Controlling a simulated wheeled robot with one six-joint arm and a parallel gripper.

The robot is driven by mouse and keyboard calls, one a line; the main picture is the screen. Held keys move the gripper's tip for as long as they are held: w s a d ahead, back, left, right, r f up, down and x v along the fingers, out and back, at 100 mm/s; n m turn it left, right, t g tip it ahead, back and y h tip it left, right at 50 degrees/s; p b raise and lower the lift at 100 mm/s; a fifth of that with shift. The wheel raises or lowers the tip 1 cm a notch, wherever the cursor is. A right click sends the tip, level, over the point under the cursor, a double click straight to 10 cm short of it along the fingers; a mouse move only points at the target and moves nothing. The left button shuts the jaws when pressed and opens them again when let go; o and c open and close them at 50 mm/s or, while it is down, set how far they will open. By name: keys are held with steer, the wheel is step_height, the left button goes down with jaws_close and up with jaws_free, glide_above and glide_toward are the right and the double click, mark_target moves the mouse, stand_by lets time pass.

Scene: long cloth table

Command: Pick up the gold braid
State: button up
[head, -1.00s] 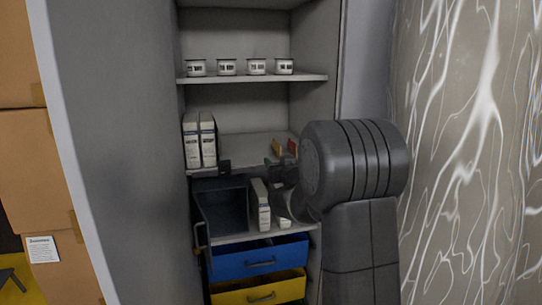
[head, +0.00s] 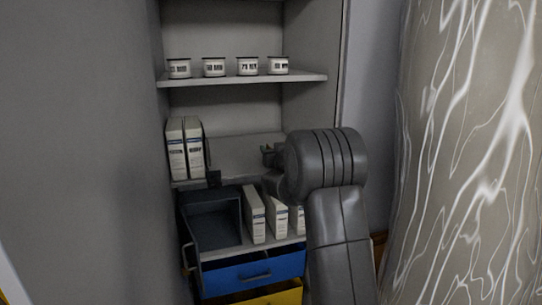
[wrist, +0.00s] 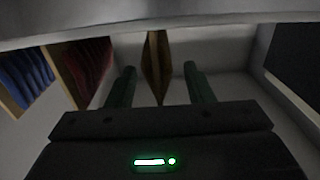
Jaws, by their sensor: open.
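The gold braid (wrist: 155,66) is a narrow gold-brown piece seen nearly edge-on in the wrist view. It hangs below a pale board across the top of that picture. My gripper (wrist: 160,72) is open, with one dark green finger on each side of the braid. I cannot tell how deep the braid sits between the fingers; no contact shows. A red braid (wrist: 86,66) and a blue braid (wrist: 27,74) are to its left. In the head view my arm hides most of this spot.
The pale board (wrist: 170,27) is close to the fingertips. In the head view, white boxes (head: 185,148) stand left on the same shelf. Jars (head: 214,67) are on the shelf above. A dark bin (head: 215,218) and a blue drawer (head: 254,272) are below.

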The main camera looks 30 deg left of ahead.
steer(key=shift+c, duration=0.2)
jaws_close()
steer(key=shift+r, duration=0.1)
